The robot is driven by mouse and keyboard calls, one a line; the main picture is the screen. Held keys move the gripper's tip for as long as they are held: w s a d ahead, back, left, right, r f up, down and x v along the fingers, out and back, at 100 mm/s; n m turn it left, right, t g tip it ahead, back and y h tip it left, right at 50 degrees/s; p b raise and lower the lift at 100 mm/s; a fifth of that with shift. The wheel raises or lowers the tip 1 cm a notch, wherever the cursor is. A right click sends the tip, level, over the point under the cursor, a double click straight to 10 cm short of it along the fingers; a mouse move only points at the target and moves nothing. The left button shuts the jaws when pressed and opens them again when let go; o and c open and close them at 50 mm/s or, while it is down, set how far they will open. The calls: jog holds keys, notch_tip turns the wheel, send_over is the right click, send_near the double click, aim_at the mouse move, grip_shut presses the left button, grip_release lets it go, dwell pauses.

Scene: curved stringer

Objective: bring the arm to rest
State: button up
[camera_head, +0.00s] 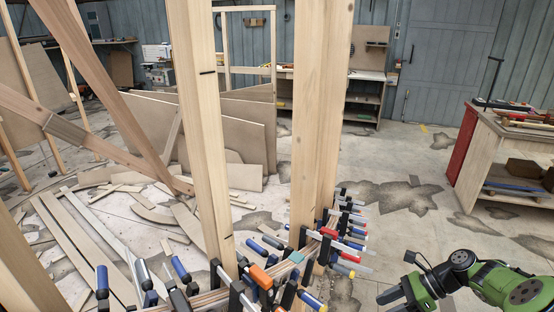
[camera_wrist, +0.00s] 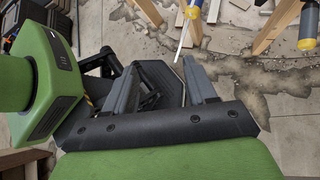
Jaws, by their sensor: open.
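My gripper (camera_head: 392,294) is at the lower right of the head view, at the end of my green arm. It is to the right of the curved stringer (camera_head: 212,298) with its row of clamps (camera_head: 345,228), apart from them. In the wrist view my gripper (camera_wrist: 160,75) has its two grey fingers spread, with nothing held between them. A clamp (camera_wrist: 193,10) with a blue and yellow handle shows beyond the fingertips, and its thin bar appears in line with the gap. I cannot tell how far away it is.
Tall wooden posts (camera_head: 203,130) (camera_head: 318,120) stand in the middle of the head view. A workbench (camera_head: 500,150) with a red end is at the right. Boards and offcuts (camera_head: 90,235) lie on the left floor. The stained concrete floor (camera_head: 415,185) between the posts and workbench is clear.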

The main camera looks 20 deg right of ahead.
jog(key=a+r+n+g+h, duration=0.3)
jog(key=a+r+n+h, duration=0.4)
jog(key=a+r+n, duration=0.75)
jog(key=s+a+r+n+t+h+p, duration=0.1)
jog(key=s+a+r+n+t, duration=0.4)
jog(key=s+a+n, duration=0.5)
notch_tip(320, 180, up, 2)
jog(key=shift+s+a+r+n+t+h+p, duration=0.35)
jog(key=shift+s+n+h, duration=0.3)
jog(key=shift+s, duration=0.35)
jog(key=shift+f, duration=0.1)
